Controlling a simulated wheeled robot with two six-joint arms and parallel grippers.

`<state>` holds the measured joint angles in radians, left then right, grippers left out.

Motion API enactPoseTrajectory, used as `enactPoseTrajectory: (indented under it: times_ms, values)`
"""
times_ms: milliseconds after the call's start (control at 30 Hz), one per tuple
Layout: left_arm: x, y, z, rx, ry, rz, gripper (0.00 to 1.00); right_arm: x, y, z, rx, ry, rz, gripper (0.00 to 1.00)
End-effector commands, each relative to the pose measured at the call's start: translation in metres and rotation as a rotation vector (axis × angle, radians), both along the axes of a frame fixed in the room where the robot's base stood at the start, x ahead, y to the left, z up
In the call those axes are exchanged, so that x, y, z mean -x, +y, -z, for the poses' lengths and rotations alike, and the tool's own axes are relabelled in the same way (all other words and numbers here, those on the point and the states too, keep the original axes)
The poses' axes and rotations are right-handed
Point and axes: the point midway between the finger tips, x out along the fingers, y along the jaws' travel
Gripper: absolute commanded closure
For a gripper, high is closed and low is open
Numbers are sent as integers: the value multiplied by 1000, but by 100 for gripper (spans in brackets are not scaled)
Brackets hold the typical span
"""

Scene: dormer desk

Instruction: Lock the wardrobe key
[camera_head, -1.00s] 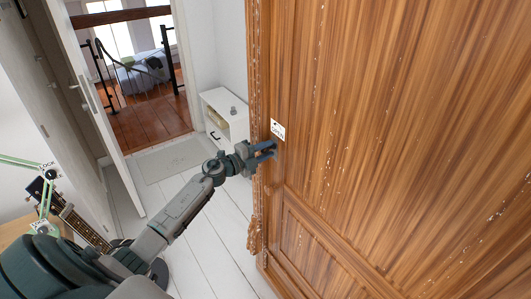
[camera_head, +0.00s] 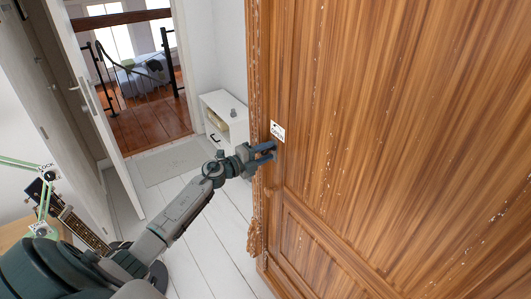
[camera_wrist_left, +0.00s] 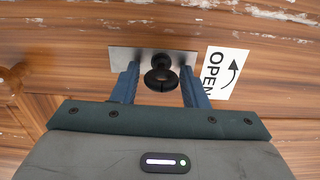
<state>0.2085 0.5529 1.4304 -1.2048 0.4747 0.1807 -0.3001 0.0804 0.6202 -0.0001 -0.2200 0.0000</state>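The wardrobe door (camera_head: 400,130) is streaked brown wood and fills the right of the head view. In the left wrist view, the dark wardrobe key (camera_wrist_left: 161,79) has a round bow and stands in a metal lock plate (camera_wrist_left: 122,58). A white label (camera_wrist_left: 223,72) reading OPEN with a curved arrow is beside the plate, and it also shows in the head view (camera_head: 277,131). My left gripper (camera_head: 272,150) is at the lock. Its blue fingers (camera_wrist_left: 158,85) are apart on either side of the key's bow, with gaps visible. The head view hides the key behind the fingers.
A small white cabinet (camera_head: 222,120) stands on the floor behind the gripper. A guitar (camera_head: 75,222) and a green lamp arm (camera_head: 44,210) are at the lower left. An open white door (camera_head: 95,85) leads to another room. White floorboards between are clear.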

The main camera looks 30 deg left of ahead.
Motion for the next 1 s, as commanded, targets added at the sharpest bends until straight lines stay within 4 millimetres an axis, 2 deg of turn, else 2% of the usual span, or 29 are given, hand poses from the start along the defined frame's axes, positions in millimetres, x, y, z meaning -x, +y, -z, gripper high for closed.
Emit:
enactPoseTrajectory:
  times_ms: [267, 733, 1000]
  values:
    - [6, 4, 1, -2, -1, -1, 60, 0, 0, 3, 0, 0, 0, 64]
    - [76, 31, 6, -6, 3, 3, 60, 0, 0, 43, 0, 0, 0, 64]
    - [94, 39, 2, -3, -1, 1, 60, 0, 0, 56, -1, 0, 0, 64]
